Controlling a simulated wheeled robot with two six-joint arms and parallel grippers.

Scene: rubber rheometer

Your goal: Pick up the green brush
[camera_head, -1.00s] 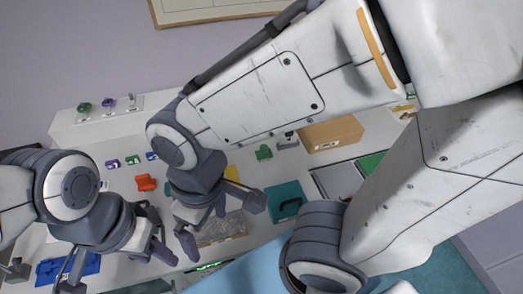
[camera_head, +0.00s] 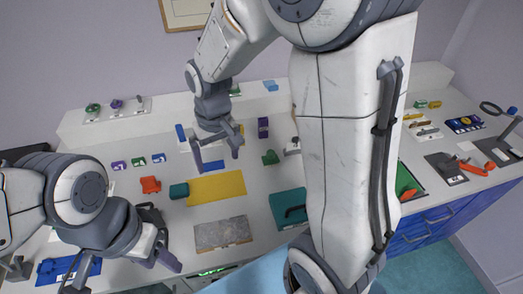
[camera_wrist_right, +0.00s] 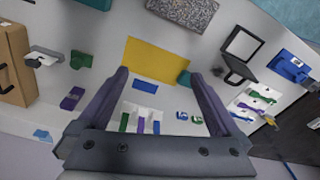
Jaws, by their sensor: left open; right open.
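A thin green brush (camera_wrist_right: 124,121) stands in a white holder, beside a purple and a blue one, in the right wrist view. It lies between and beyond my right gripper's fingers, apart from them. My right gripper (camera_wrist_right: 158,76) is open and empty. In the head view, my right gripper (camera_head: 216,160) hangs over the back of the table in front of the holder and hides most of it; the blue brush (camera_head: 181,133) shows to its left. I cannot make out the green brush there. My left gripper (camera_head: 123,272) is open and empty at the front left.
A yellow sheet (camera_head: 216,187) and a grey speckled slab (camera_head: 222,233) lie in front of the right gripper. A teal block (camera_head: 179,191) and a red part (camera_head: 150,184) lie left. A teal case (camera_head: 288,208) is right. A raised white ledge (camera_head: 155,118) runs behind.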

